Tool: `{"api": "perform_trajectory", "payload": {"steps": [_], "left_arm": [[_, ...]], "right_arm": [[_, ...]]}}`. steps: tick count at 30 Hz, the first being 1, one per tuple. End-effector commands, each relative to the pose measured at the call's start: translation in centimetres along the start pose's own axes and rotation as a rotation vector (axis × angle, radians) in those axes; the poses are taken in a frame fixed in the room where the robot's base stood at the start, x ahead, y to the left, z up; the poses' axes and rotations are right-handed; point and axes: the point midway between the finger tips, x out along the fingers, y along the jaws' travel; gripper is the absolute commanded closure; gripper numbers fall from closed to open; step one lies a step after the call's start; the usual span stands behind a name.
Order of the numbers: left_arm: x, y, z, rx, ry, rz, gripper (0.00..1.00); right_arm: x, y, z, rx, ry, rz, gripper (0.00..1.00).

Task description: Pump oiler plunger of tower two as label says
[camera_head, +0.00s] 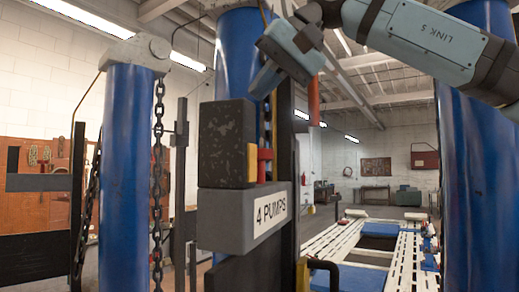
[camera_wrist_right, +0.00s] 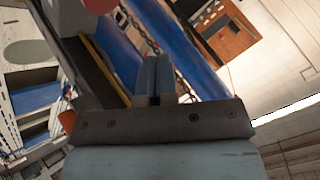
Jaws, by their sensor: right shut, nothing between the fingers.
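Tower two's blue column (camera_head: 232,60) stands at the centre of the head view. On it is a grey box with a white label (camera_head: 270,214) reading "4 PUMPS". Above the label sits a speckled dark block (camera_head: 226,140), with a small red part (camera_head: 265,154) and a yellow piece at its right side; I cannot tell surely whether the red part is the plunger. My right gripper (camera_head: 262,84) is shut and empty, above the block and red part and apart from them. Its closed fingers show in the right wrist view (camera_wrist_right: 154,78). My left gripper is not in view.
Another blue column (camera_head: 125,170) with a hanging chain (camera_head: 157,180) stands at the left. A blue column (camera_head: 490,180) stands at the right. A red cylinder (camera_head: 314,101) hangs near my right gripper. A white slatted platform (camera_head: 340,238) lies behind at the lower right.

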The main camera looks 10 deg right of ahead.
Motion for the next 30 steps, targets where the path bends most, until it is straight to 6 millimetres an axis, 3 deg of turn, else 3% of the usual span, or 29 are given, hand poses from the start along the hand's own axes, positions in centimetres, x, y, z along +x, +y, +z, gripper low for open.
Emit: {"api": "perform_trajectory", "payload": {"steps": [12, 30], "left_arm": [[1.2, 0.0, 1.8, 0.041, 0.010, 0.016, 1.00], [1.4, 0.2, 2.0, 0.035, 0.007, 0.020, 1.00]], "right_arm": [[3.9, 2.8, 2.8, 0.000, -0.002, 0.000, 1.00], [4.1, 3.0, 3.0, 0.001, 0.000, 0.000, 1.00]]}}
